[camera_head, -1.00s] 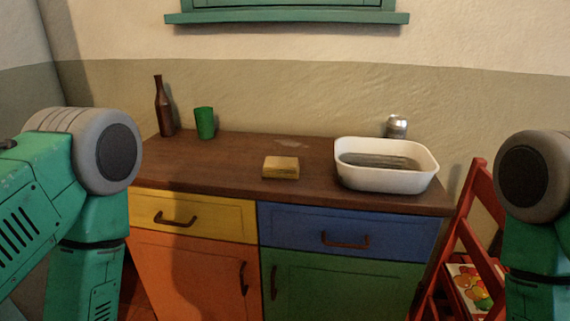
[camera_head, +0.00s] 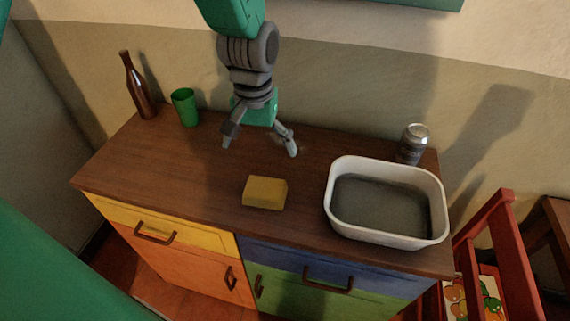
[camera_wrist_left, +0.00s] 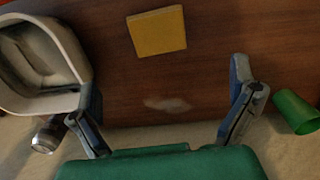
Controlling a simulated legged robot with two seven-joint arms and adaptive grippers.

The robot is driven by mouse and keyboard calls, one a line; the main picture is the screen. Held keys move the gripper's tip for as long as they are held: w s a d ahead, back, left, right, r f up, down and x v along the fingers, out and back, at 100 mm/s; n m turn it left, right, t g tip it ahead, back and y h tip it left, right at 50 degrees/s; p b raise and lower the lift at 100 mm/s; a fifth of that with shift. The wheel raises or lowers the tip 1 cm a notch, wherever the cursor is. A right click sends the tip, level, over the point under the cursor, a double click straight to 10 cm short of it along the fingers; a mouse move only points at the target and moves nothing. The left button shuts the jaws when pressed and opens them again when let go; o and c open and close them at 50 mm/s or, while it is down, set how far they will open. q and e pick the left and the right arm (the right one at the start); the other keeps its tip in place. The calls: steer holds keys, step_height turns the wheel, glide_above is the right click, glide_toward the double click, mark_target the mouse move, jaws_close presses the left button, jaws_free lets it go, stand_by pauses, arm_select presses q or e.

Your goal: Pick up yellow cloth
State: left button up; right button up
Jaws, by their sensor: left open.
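The yellow cloth (camera_head: 265,192) is a folded, square block lying on the brown wooden counter top near its front edge. It also shows in the left wrist view (camera_wrist_left: 157,31), at the top middle, beyond the fingertips. My left gripper (camera_head: 259,146) is open and empty above the counter, behind the cloth in the head view and apart from it. In the left wrist view its two fingers (camera_wrist_left: 168,95) are spread wide with bare counter between them. My right gripper is not in view.
A white basin (camera_head: 335,217) stands right of the cloth, with a metal can (camera_head: 412,144) behind it. A green cup (camera_head: 185,107) and a brown bottle (camera_head: 137,86) stand at the back left. A red chair (camera_head: 510,240) is at the right. The counter around the cloth is clear.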

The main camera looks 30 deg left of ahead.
arm_select(q)
glide_above(265, 188)
step_height(265, 188, down, 8)
steer(key=shift+d+r, duration=0.15)
steer(key=shift+r, duration=0.1)
steer(key=shift+a+f, duration=0.2)
steer(key=shift+f, duration=0.7)
step_height(265, 188, down, 4)
steer(key=shift+w+a+f, duration=0.1)
steer(key=shift+a+f, duration=0.05)
steer(key=shift+f, duration=0.05)
steer(key=shift+d+r, duration=0.1)
steer(key=shift+d, duration=0.1)
steer(key=shift+c, duration=0.8)
steer(key=c, duration=0.7)
